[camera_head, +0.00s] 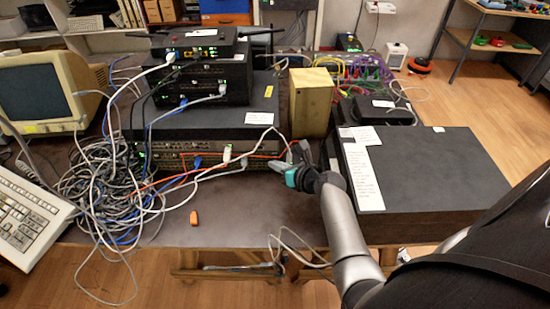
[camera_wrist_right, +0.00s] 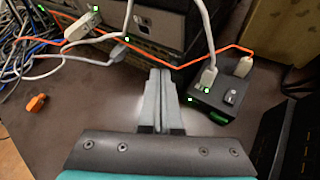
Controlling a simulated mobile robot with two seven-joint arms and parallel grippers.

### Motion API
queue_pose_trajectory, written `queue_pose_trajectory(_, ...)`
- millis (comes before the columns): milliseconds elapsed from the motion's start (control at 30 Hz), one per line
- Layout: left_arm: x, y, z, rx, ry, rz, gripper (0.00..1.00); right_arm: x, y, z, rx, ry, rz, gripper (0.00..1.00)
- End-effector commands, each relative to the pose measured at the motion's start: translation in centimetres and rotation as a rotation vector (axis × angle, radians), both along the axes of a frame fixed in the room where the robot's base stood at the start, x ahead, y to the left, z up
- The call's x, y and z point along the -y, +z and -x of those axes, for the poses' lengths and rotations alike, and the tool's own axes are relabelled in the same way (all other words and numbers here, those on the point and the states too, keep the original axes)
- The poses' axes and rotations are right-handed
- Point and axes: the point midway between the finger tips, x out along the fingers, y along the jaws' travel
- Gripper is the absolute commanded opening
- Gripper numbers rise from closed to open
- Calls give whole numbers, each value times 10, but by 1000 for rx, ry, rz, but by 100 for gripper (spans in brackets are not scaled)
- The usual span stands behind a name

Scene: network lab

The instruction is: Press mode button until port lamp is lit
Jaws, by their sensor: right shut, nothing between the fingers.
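My right gripper (camera_head: 281,167) is shut and empty in front of the lower right of the equipment stack. In the wrist view its closed fingertips (camera_wrist_right: 159,75) point at the front of the lowest network device (camera_wrist_right: 172,62), just short of it or touching; I cannot tell which. That device (camera_head: 180,146) has cables in its front ports and small green lamps. A small black box (camera_wrist_right: 222,84) with plugged cables, green lights and a grey raised piece (camera_wrist_right: 231,97) sits right of my fingers. I cannot tell which part is the mode button. My left gripper is not in view.
Tangled cables (camera_head: 100,180) lie at the left, near a monitor (camera_head: 45,90) and keyboard (camera_head: 28,218). An orange cable (camera_wrist_right: 185,64) crosses before the device front. An orange piece (camera_head: 194,218) lies on bare tabletop. A tan box (camera_head: 311,103) and a large dark case (camera_head: 425,175) stand right.

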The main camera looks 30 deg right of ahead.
Motion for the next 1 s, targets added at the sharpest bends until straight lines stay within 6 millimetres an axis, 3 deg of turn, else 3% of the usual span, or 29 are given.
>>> queue_pose_trajectory(1000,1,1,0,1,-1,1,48,5,1,-8,1,0,0,0)
